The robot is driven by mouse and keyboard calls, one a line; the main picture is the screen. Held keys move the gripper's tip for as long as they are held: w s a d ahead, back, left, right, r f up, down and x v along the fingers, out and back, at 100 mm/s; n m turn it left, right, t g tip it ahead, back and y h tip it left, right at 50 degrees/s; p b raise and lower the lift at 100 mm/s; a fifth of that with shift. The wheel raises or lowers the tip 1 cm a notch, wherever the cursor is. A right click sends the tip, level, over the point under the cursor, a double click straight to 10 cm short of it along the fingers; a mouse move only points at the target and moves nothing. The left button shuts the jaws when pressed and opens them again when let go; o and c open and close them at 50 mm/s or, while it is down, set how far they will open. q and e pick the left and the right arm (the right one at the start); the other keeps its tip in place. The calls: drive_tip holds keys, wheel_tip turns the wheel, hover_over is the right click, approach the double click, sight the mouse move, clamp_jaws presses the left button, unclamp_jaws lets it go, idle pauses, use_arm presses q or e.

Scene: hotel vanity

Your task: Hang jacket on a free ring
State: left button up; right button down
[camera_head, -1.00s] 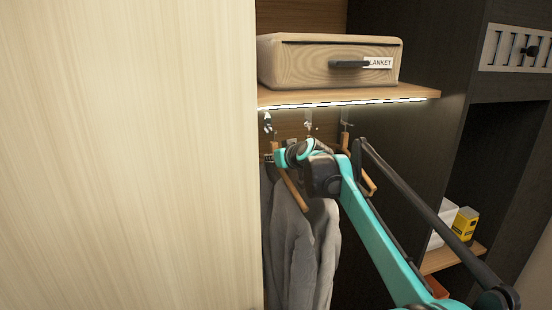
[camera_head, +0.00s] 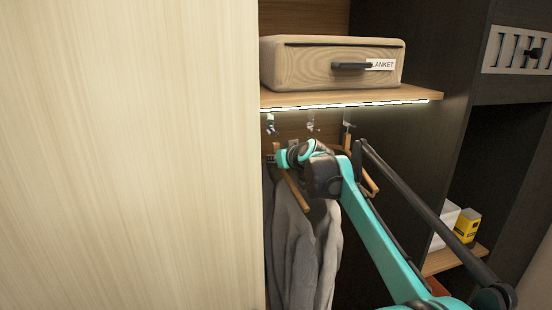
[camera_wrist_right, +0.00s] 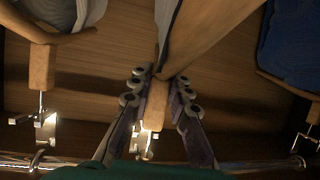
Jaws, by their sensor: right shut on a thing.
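My right gripper (camera_head: 273,158) is under the lit shelf, its arm reaching in from the lower right. In the right wrist view the gripper (camera_wrist_right: 157,95) is shut on the wooden neck of a hanger (camera_wrist_right: 157,108). Grey jacket cloth (camera_head: 300,250) hangs below the gripper in the head view. A metal ring fitting (camera_wrist_right: 145,140) shows close to the held neck; I cannot tell whether they are joined. Another ring fitting (camera_wrist_right: 42,125) carries a hanger (camera_wrist_right: 42,68) with a grey garment. A third fitting (camera_wrist_right: 310,142) is near a hanger with blue clothing (camera_wrist_right: 295,50). My left gripper is not in view.
A pale panel (camera_head: 130,150) fills the left. The lit shelf (camera_head: 350,98) above holds a wooden blanket box (camera_head: 330,62). A dark cabinet wall (camera_head: 425,130) stands right, with a yellow item (camera_head: 467,225) on a lower shelf.

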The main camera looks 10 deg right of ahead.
drive_tip(key=shift+w+a+p, duration=0.1)
drive_tip(key=shift+w+p, duration=1.2)
drive_tip(key=shift+w, duration=1.2)
idle(1.5)
drive_tip(key=shift+f, duration=0.55)
idle(1.2)
drive_tip(key=c, duration=1.3)
unclamp_jaws()
drive_tip(key=shift+s, duration=0.1)
drive_tip(key=shift+c, duration=0.2)
